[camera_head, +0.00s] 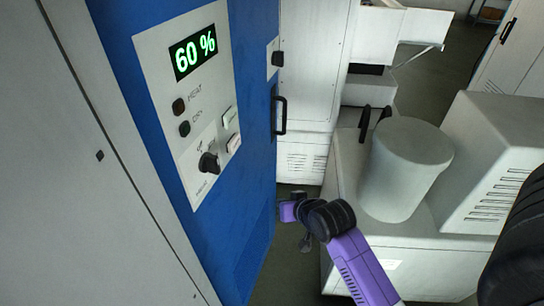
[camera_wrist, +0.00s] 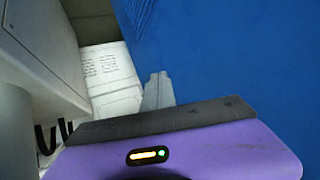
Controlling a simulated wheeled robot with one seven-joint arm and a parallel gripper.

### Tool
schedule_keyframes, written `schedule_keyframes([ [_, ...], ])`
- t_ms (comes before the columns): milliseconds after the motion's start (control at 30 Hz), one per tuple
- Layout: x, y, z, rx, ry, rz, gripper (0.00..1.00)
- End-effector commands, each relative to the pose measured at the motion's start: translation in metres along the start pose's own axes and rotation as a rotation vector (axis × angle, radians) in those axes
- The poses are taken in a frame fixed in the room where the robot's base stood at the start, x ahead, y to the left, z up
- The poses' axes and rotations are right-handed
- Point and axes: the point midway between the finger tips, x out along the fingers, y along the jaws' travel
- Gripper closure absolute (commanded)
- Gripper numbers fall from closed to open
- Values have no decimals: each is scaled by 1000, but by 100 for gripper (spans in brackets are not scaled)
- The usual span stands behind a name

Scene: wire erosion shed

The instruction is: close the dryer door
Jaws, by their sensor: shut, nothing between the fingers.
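The dryer is a tall blue cabinet with a grey control panel (camera_head: 190,100) that reads 60 %. A blue door (camera_head: 250,130) with a black bar handle (camera_head: 281,115) near its right edge shows in the head view. I cannot tell how far the door stands open. In the wrist view, the fingers of my gripper (camera_wrist: 158,88) are together and empty, in front of a large blue surface (camera_wrist: 230,60); contact is unclear.
A pale machine with a round drum (camera_head: 405,165) and a vented box (camera_head: 500,165) stands close on the right. A white cabinet (camera_head: 312,60) stands behind. A strip of dark floor (camera_head: 290,262) shows between the blue cabinet and the machine.

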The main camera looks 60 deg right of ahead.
Motion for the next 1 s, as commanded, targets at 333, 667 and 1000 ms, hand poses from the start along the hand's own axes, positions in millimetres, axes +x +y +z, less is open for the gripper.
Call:
schedule_keyframes([
  [333, 22, 42, -113, 341, -132, 76, 100],
  [667, 19, 53, -146, 451, -192, 74, 100],
  [1000, 70, 54, -134, 452, -196, 75, 100],
])
